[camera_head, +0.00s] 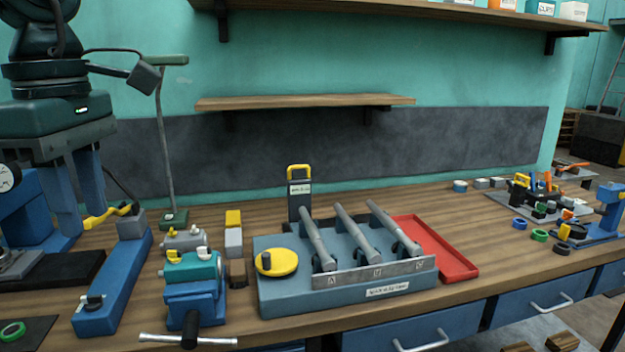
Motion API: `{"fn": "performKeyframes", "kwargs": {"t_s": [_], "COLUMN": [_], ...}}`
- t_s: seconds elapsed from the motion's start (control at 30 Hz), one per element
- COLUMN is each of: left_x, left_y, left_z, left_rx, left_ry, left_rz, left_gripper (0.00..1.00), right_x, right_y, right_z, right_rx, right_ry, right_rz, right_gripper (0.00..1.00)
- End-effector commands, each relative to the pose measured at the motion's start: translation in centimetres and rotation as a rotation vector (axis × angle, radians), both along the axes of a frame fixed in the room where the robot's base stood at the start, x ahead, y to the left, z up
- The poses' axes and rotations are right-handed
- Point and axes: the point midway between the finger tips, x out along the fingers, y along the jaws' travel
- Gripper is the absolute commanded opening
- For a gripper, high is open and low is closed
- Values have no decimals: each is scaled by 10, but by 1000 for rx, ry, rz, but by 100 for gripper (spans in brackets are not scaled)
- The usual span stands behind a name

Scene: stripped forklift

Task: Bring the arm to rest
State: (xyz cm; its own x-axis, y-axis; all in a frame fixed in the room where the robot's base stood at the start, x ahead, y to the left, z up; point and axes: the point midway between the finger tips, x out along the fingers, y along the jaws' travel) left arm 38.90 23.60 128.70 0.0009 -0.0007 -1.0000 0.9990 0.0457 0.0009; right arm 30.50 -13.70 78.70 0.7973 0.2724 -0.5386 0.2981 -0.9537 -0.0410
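My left gripper (86,220) hangs in at the upper left of the head view, pointing down over the left end of the wooden workbench (390,205). Its dark green body carries two blue-grey fingers that stand apart, with no object seen between them. Its tips appear close to a yellow lever-like piece (107,215) in the picture; I cannot tell whether they touch. The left arm's dark links rise out of the top left corner. My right gripper is not in view.
A long blue fixture (115,285), a teal vise (195,285) and a grey-blue stand with tilted cylinders (280,295) fill the front. A lamp pole (165,150) rises close right of the gripper. A red tray (440,250) lies farther right. A wall shelf (300,102) hangs above.

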Motion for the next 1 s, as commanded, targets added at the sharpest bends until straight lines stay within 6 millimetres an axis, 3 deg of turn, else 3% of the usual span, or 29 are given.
{"fn": "performKeyframes", "kwargs": {"t_s": [0.27, 0.47, 0.77, 1.0], "left_x": [20, 38, 57, 42], "left_y": [26, 47, 87, 97], "left_z": [-41, -84, -188, -299], "left_rx": [-371, -735, -1383, -1759], "left_ry": [12, 54, 260, 561], "left_rz": [237, 527, 1252, 1940], "left_gripper": [30, 30, 30, 30], "right_x": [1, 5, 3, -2], "right_y": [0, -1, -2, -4], "right_z": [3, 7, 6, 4], "right_rx": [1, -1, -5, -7], "right_ry": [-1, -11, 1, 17], "right_rz": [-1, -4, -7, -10], "right_gripper": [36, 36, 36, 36]}}
